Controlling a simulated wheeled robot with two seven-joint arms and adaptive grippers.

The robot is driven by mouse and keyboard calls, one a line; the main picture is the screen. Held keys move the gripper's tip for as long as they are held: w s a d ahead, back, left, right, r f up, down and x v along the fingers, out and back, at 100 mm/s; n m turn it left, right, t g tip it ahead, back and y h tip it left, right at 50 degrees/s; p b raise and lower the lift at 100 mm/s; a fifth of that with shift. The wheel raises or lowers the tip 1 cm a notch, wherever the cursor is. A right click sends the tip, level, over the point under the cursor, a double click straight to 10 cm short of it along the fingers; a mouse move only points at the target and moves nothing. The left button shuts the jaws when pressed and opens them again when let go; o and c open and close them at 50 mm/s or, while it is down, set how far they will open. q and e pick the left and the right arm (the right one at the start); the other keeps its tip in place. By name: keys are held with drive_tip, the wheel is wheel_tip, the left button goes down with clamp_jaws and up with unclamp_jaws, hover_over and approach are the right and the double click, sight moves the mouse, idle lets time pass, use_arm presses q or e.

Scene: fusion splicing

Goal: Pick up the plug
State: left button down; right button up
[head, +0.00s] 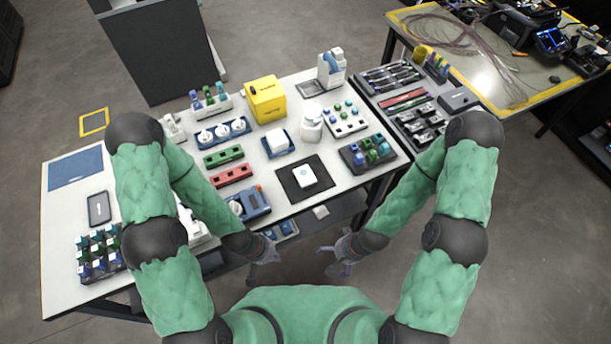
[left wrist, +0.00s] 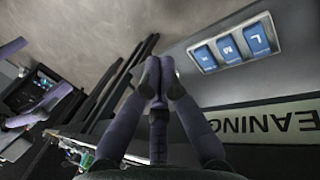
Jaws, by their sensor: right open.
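Small blue, green and purple connector-like pieces stand in a dark tray (head: 368,153) at the table's right front and in a rack (head: 100,254) at its left front. They are too small to tell which one is the plug. My left gripper (head: 257,272) hangs below the table's front edge, away from these pieces. In the left wrist view its two purple fingers (left wrist: 157,77) come together at the tips with nothing between them. My right gripper (head: 338,262) is open and empty, also in front of the table.
A white device lies on a black mat (head: 286,184) near the table's front edge. A second table (head: 500,104) holds equipment.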

idle(0.4)
use_arm(q)
drive_tip(key=c, duration=1)
unclamp_jaws()
drive_tip(key=shift+c, duration=0.2)
